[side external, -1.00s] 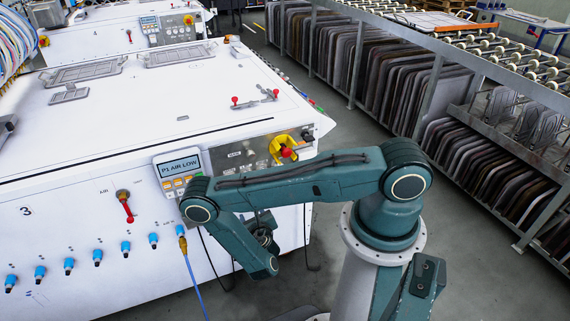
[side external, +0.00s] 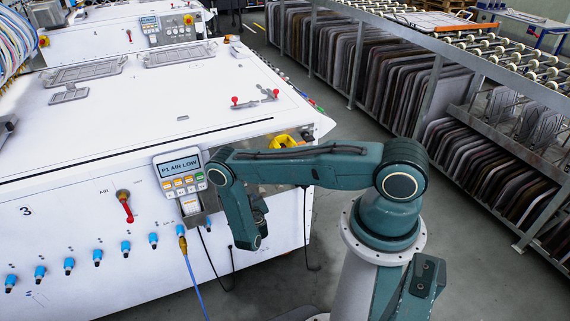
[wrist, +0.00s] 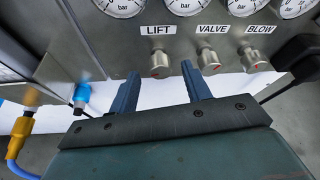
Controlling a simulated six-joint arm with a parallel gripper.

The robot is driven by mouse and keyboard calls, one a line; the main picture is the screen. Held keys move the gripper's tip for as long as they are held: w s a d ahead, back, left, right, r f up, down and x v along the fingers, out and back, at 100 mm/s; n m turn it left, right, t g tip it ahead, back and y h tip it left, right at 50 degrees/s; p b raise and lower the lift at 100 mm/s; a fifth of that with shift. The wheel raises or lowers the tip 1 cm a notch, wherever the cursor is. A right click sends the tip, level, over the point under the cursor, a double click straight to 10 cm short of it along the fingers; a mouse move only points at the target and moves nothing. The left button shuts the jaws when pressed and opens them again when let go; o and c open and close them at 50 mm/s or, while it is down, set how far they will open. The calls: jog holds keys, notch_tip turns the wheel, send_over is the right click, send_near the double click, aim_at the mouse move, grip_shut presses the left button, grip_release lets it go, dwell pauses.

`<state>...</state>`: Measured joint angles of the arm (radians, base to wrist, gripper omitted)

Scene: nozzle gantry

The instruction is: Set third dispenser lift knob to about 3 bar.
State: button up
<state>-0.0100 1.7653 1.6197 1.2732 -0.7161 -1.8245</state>
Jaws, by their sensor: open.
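In the wrist view the lift knob (wrist: 160,66), a metal knob with a red mark, sits under the LIFT label (wrist: 158,29). The lift gauge (wrist: 122,6) above it is cut off by the frame's top, and its reading is not clear. My gripper (wrist: 160,72) is open and empty, with one finger on each side of the lift knob in the picture; I cannot tell whether they touch it. In the side view my arm hides the knobs and most of the gripper. The machine (side external: 60,240) carries a 3.
Right of the lift knob are the valve knob (wrist: 207,60) and blow knob (wrist: 252,60). A black part (wrist: 300,58) stands close at the right. A display reading P1 AIR LOW (side external: 180,168), a red-handled valve (side external: 125,207) and blue fittings (side external: 97,256) are on the machine front.

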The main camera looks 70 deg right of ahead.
jog(key=shift+x, duration=1.1)
jog(key=c, duration=1)
jog(key=shift+m, duration=0.3)
jog(key=shift+s+d+f+m+t+y, duration=0.15)
jog(key=shift+m+t+y, duration=0.75)
jog(key=shift+m, duration=0.75)
jog(key=shift+s+d+m+t+y, duration=0.1)
jog(key=shift+m+t+y, duration=0.75)
jog(key=shift+m, duration=0.8)
